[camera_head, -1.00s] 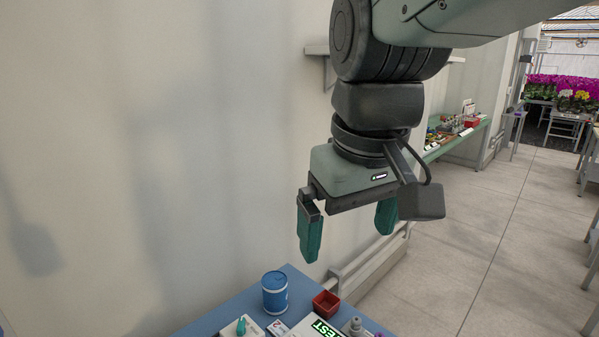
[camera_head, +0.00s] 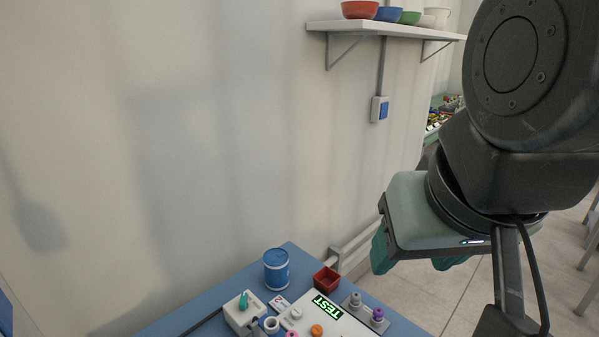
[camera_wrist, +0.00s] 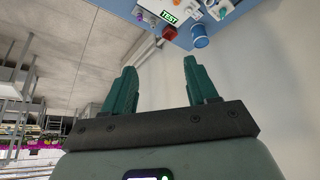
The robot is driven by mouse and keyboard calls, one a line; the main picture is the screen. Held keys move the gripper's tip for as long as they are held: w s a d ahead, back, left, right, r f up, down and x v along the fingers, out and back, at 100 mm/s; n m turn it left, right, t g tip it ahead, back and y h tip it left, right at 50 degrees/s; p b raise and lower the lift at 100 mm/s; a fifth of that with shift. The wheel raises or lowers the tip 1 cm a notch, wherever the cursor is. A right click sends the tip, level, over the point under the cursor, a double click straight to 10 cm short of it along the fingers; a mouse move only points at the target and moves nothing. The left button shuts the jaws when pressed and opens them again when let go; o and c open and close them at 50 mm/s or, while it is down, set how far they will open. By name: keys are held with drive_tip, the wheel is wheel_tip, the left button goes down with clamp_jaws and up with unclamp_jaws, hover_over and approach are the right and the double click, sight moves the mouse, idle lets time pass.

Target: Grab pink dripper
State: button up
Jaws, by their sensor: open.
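A small pink piece (camera_head: 291,333) shows at the bottom edge of the head view, on the blue table (camera_head: 238,303); most of it is cut off, so I cannot tell whether it is the pink dripper. My gripper (camera_head: 415,260) hangs in the air to the right of the table and above it, its green fingers apart. In the wrist view my gripper (camera_wrist: 160,66) is open with nothing between its fingers. The table's objects lie beyond the fingertips there, and no pink dripper can be made out.
A blue can (camera_head: 276,270), a red box (camera_head: 326,280), a white panel with a green TEST display (camera_head: 327,307), and grey and purple knobs (camera_head: 378,314) stand on the table. A wall shelf (camera_head: 385,29) holds several bowls. Wall lies behind; open floor is right.

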drive_tip(key=n+g+h, duration=0.5)
drive_tip(key=n+g, duration=0.1)
drive_tip(key=n, duration=0.4)
hover_over(290, 333)
drive_tip(key=s+d, duration=0.3)
drive_tip(key=s, duration=0.1)
wheel_tip(290, 333, down, 13)
drive_tip(key=w+a+f+n+t+h, duration=0.1)
drive_tip(key=a+f+n+t+h, duration=0.35)
drive_tip(key=f, duration=0.45)
drive_tip(key=a+f+n+t+h, duration=0.1)
drive_tip(key=a+f+n+h, duration=0.2)
drive_tip(key=a+f+n, duration=0.4)
drive_tip(key=shift+n, duration=0.35)
drive_tip(key=x, duration=0.7)
drive_tip(key=shift+s+a+f, duration=0.1)
drive_tip(key=shift+s+f, duration=0.2)
drive_tip(key=shift+f, duration=0.1)
drive_tip(key=shift+s+x, duration=0.15)
drive_tip(key=shift+x, duration=1.2)
drive_tip(key=shift+s+x, duration=0.1)
drive_tip(key=shift+x, duration=1.2)
drive_tip(key=shift+f, duration=0.2)
drive_tip(key=c, duration=1)
